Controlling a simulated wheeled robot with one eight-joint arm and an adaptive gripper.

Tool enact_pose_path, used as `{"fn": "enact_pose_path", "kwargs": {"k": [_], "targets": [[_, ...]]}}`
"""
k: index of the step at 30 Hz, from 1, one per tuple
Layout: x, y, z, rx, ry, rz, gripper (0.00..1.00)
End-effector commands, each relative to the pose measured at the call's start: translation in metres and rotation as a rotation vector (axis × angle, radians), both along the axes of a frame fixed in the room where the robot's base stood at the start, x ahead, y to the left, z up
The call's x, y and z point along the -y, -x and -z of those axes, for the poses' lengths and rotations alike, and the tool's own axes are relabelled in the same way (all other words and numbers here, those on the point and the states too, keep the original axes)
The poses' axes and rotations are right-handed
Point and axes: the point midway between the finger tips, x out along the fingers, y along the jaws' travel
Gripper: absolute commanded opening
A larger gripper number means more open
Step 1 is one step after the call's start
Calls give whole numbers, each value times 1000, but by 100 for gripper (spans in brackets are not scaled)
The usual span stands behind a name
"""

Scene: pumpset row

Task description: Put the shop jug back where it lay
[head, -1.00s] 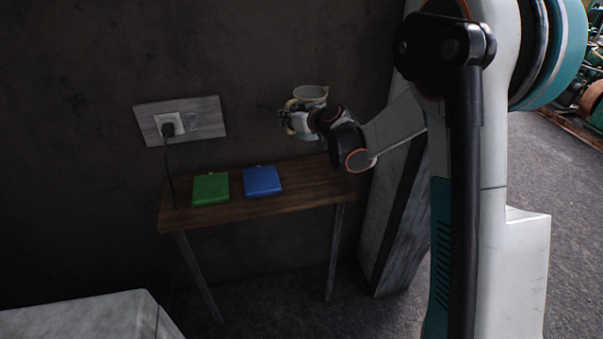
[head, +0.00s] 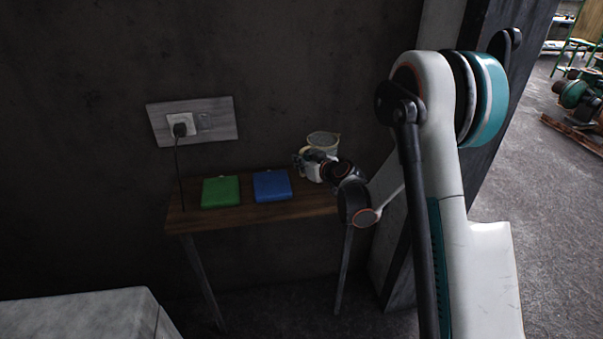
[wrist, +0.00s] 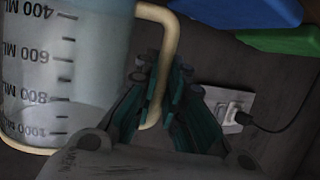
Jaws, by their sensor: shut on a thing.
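The shop jug (head: 325,142) is a clear measuring jug with a cream rim and handle, at the right end of the wooden shelf table (head: 240,216) in the head view. In the wrist view the jug (wrist: 65,75) fills the left side, with dark volume marks and some pale liquid low in it. My gripper (wrist: 158,95) is shut on the jug's handle. In the head view my gripper (head: 306,162) is low over the table's right end and hides part of the jug. I cannot tell whether the jug's base touches the table top.
A blue case (head: 271,186) and a green case (head: 220,192) lie on the table, left of the jug. A wall socket plate (head: 193,122) with a plugged-in cord is behind. A grey block (head: 80,315) stands at the front left. The wall is close behind the table.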

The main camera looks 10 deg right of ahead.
Motion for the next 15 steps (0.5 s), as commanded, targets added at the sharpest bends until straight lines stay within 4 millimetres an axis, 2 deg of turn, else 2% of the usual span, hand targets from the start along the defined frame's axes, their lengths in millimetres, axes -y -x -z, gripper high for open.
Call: {"fn": "enact_pose_path", "kwargs": {"k": [8,15], "targets": [[0,0,35,1,1,1,0],[0,0,37,1,1,1,0]]}}
